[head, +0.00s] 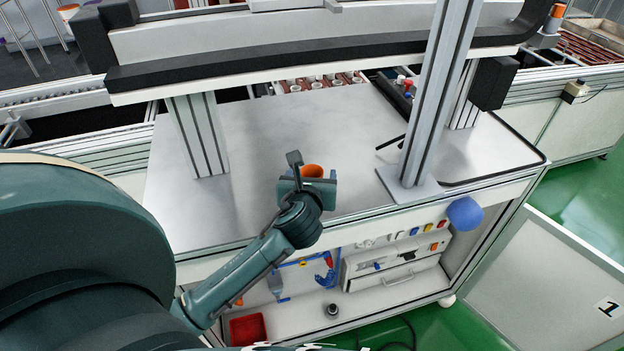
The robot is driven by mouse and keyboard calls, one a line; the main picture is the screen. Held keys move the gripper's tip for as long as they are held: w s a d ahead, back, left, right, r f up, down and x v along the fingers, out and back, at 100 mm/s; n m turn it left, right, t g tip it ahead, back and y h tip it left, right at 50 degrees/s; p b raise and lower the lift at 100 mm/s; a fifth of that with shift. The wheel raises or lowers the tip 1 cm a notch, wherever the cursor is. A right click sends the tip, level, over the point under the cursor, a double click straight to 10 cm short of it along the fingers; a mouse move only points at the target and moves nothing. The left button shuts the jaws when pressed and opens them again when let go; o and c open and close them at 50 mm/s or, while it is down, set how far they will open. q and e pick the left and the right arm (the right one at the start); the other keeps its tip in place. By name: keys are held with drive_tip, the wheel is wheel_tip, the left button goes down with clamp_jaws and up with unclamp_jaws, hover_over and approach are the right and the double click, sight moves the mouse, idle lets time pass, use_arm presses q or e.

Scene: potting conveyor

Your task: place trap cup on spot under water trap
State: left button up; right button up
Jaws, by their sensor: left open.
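An orange cup (313,170) stands on the white worktop near its front edge, with its lower part hidden behind my left gripper. I take it to be the trap cup. My left gripper (303,168) is open at the cup, with one dark finger showing to the left of it. I cannot tell whether the fingers touch the cup or whether it lies between them. My right gripper is not in view. I cannot make out the water trap or the spot under it for certain.
The white worktop (265,125) is bare around the cup. A metal post (432,100) on a base plate stands to the right, and another support (197,135) to the left. Below is a shelf with a red bin (248,330).

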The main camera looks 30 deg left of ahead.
use_arm(q)
drive_tip(key=shift+c, duration=0.5)
drive_tip(key=c, duration=1)
drive_tip(key=shift+r, duration=0.1)
